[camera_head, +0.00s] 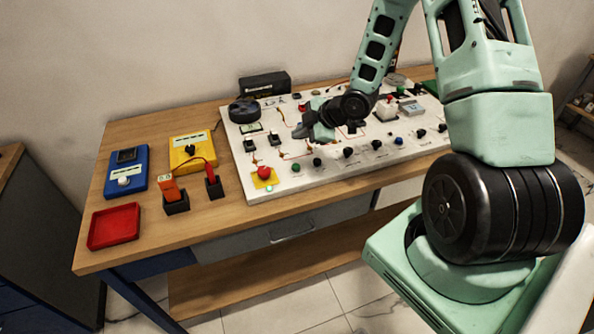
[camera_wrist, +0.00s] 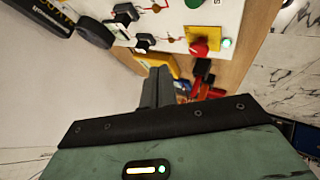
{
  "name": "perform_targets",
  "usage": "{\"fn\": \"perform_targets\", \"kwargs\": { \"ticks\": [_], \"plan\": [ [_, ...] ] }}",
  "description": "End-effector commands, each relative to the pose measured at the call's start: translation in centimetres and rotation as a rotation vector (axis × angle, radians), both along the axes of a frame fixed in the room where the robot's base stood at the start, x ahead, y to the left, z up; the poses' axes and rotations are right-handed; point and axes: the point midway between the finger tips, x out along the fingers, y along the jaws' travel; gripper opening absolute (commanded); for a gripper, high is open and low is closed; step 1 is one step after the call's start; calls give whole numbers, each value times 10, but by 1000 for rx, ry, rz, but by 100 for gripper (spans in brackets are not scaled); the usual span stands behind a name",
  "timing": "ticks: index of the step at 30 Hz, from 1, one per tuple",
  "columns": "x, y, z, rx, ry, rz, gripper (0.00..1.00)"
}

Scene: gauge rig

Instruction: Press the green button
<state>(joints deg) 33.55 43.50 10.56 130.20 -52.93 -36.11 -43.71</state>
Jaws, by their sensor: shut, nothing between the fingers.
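A dark green round button (camera_head: 296,167) sits in the front row of the white panel (camera_head: 330,172), right of the red mushroom button (camera_head: 264,172). In the wrist view the green button (camera_wrist: 193,4) is cut off by the top edge. A small lit green light (camera_head: 269,188) is at the panel's front edge; it also shows in the wrist view (camera_wrist: 226,43). My gripper (camera_head: 299,132) is shut and empty above the left part of the panel, behind the green button in the head view and apart from it. Its closed fingers (camera_wrist: 157,85) show in the wrist view.
Several black knobs, switches and a blue button (camera_head: 398,140) fill the panel. Left of it are a yellow meter (camera_head: 193,150), a blue meter (camera_head: 126,171), probe holders (camera_head: 176,203) and a red tray (camera_head: 114,226). The table's front strip is clear.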

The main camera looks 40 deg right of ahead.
Motion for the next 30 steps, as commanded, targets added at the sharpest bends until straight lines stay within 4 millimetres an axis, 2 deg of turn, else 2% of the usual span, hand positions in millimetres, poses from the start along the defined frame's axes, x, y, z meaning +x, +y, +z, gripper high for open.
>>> {"fn": "perform_targets", "kwargs": {
  "ticks": [8,14,30],
  "plan": [
    [0,0,-1,-1,2,-1,0],
    [0,0,-12,0,3,-1,0],
    [0,1,-81,0,2,-2,0]
  ]
}}
